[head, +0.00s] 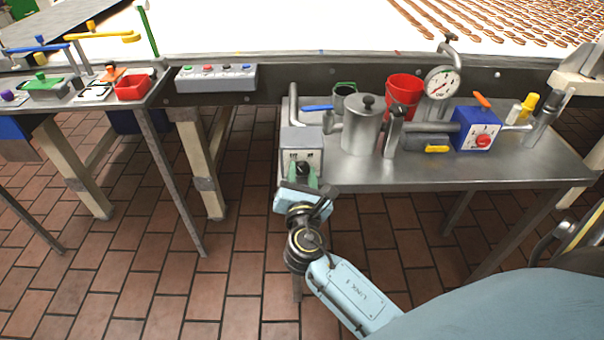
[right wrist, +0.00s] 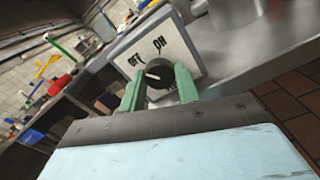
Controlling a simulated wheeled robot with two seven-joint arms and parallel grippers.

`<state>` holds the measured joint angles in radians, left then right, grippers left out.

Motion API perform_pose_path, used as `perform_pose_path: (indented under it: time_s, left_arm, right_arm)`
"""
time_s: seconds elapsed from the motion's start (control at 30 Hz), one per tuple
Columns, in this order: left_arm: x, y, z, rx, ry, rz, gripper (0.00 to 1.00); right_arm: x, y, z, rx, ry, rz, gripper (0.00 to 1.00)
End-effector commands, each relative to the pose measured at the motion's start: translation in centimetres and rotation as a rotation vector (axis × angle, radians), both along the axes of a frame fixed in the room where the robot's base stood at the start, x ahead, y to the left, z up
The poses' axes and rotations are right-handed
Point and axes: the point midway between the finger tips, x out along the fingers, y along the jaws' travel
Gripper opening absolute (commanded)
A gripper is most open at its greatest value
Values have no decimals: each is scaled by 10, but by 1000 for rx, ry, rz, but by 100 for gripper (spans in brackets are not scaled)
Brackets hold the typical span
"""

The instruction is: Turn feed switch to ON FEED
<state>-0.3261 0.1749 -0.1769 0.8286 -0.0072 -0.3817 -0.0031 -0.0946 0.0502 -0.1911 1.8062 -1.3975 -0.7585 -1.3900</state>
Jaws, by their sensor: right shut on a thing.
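The feed switch (head: 301,143) is a grey box with a pale front plate at the left end of the right-hand metal table. In the right wrist view its plate (right wrist: 178,45) reads OFF and ON, with more lettering hidden below the knob. The black round knob (right wrist: 159,74) has a white mark that points up and left, toward OFF. My right gripper (right wrist: 158,88) has its green fingers shut on the knob, one on each side. In the head view the right gripper (head: 304,178) reaches the front of the box. My left gripper is not in view.
Behind and right of the switch stand a metal pot (head: 361,128), a red bucket (head: 404,92), a gauge (head: 441,83) and a blue box (head: 474,130) with a red knob. A button panel (head: 215,77) is on the conveyor edge. Another table with a red tray (head: 132,88) stands left.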

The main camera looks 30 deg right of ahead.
Motion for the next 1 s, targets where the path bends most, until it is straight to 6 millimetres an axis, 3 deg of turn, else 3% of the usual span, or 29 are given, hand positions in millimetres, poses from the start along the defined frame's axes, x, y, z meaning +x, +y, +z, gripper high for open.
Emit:
perform_pose_path:
  time_s: [0.27, 0.67, 1.0]
  left_arm:
    - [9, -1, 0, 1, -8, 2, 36]
    - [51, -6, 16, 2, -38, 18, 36]
    - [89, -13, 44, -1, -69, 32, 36]
  right_arm:
    - [0, 0, -1, 72, -44, 0, 9]
    - [0, 1, -2, 359, -220, -1, 9]
    - [0, 1, -2, 636, -389, -1, 9]
